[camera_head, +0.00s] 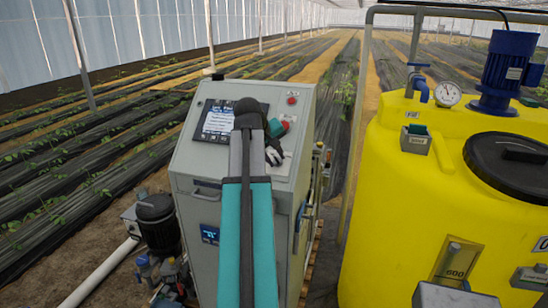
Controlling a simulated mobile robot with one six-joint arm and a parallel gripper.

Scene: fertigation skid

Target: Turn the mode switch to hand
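The grey control cabinet (187,158) stands left of centre with a sloped top panel. My teal arm reaches up from the bottom edge and covers much of the panel's middle. My gripper (273,157) is small and dark at the panel, just right of the arm's end. Its fingertips are too small and partly covered to tell whether they are open or shut, or touching anything. I cannot make out the mode switch; it may be hidden behind my arm or gripper.
The panel has a lit screen (218,119) on its left and a red button (292,100) at upper right. A large yellow tank (400,190) stands to the right, with a gauge (447,94) and blue motor (507,65). A dark pump (157,222) stands at lower left.

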